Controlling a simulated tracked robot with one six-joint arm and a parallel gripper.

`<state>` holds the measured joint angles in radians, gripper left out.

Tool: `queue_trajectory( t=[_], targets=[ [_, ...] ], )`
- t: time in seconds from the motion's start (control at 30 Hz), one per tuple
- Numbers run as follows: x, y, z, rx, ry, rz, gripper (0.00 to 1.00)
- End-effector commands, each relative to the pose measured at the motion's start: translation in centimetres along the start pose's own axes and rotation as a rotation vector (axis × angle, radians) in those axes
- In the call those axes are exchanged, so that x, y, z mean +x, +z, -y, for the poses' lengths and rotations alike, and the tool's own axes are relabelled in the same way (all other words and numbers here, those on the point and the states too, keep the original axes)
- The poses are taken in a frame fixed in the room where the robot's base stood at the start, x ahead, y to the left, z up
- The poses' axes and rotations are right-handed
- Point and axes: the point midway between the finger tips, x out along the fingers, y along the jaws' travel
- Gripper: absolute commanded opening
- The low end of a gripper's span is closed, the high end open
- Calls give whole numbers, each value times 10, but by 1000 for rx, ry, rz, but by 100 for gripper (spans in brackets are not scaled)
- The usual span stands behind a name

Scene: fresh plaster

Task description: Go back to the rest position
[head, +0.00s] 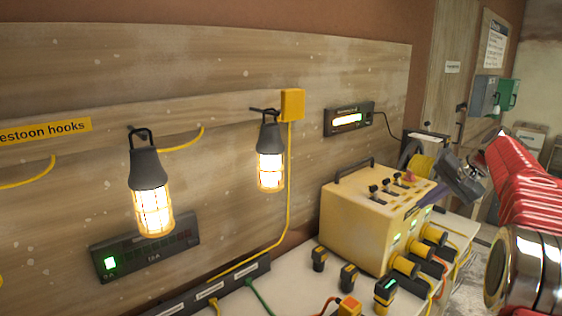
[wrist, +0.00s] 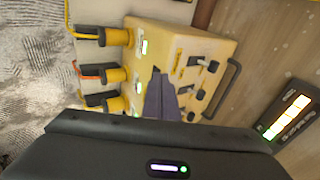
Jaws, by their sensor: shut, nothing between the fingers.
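My gripper (wrist: 160,92) is shut and empty. Its dark fingers show together in the wrist view, in front of the yellow power box (wrist: 185,45). In the head view my gripper (head: 460,178) is at the right, at the end of my red arm, beside the far right end of the same yellow box (head: 350,220). The view does not show clearly whether the two touch. The box has black switches on top and several yellow plugs in its front.
Two lit lamps (head: 152,195) (head: 270,158) hang from hooks on the wooden wall. A socket strip (head: 210,292) and several small black-and-yellow connectors (head: 348,277) are on the white bench. A lit panel (head: 348,119) is on the wall. Cables hang from the front plugs.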

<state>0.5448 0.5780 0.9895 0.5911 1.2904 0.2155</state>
Motion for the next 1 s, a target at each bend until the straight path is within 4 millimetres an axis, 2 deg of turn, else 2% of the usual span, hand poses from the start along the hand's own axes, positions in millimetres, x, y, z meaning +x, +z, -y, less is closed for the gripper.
queue_trajectory(
  t=[0.43,1.0],
  targets=[
    [2,108,-32,-175,195,5,0],
    [-16,261,-81,-457,357,18,0]
  ],
)
